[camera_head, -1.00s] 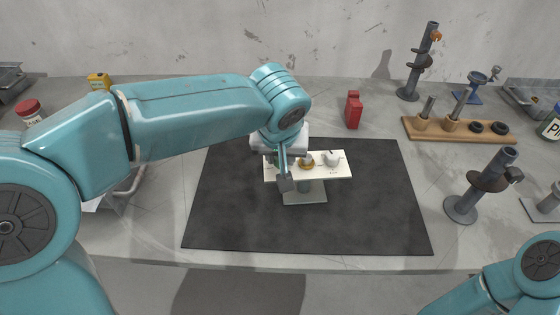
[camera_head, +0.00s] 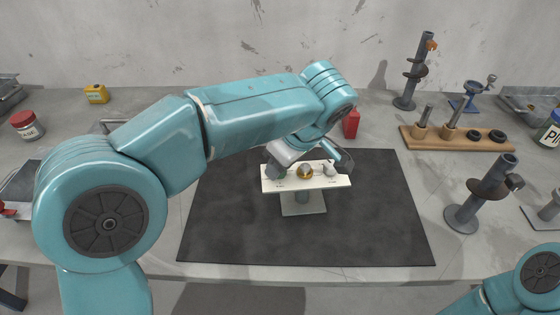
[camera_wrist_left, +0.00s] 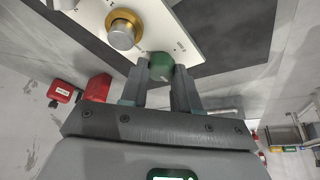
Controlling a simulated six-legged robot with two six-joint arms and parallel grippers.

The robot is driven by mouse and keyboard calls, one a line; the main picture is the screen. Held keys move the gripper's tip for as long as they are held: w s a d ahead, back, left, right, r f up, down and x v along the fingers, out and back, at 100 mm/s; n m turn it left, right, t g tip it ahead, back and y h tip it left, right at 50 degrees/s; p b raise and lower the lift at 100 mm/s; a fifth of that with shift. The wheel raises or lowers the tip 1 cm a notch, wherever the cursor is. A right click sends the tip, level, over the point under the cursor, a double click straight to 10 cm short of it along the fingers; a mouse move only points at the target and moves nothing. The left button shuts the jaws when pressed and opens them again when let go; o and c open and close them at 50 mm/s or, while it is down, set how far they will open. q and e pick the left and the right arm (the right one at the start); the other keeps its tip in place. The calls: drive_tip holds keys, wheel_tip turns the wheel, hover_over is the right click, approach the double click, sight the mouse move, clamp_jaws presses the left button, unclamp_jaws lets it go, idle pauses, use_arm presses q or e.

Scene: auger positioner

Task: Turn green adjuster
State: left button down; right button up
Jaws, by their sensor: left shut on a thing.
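The positioner is a white panel (camera_head: 326,182) on a grey stand, on a black mat. The green adjuster (camera_wrist_left: 161,66) sits at the panel's end in the left wrist view, and a sliver of it shows in the head view (camera_head: 281,173). My left gripper (camera_wrist_left: 162,72) is shut on the green adjuster, one finger on each side. In the head view my left gripper (camera_head: 276,170) is at the panel's left end, partly covering the adjuster. A brass-ringed knob (camera_head: 305,171) is at the panel's middle, and a white knob (camera_head: 329,169) is to its right. My right gripper is out of view.
The black mat (camera_head: 380,225) is clear around the stand. A red container (camera_head: 351,124) stands behind the mat. A wooden rack (camera_head: 455,139) and dark posts (camera_head: 483,195) stand to the right. A red-lidded jar (camera_head: 27,125) is at the left.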

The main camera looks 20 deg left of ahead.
use_arm(q)
drive_tip(key=shift+w+n+g, duration=0.1)
drive_tip(key=shift+n+g, duration=0.2)
drive_tip(key=shift+n, duration=0.6)
drive_tip(key=c, duration=0.8)
unclamp_jaws()
drive_tip(key=p+v, duration=0.5)
drive_tip(key=v, duration=1.1)
drive_tip(key=shift+w+d+r, duration=0.15)
drive_tip(key=shift+d, duration=0.05)
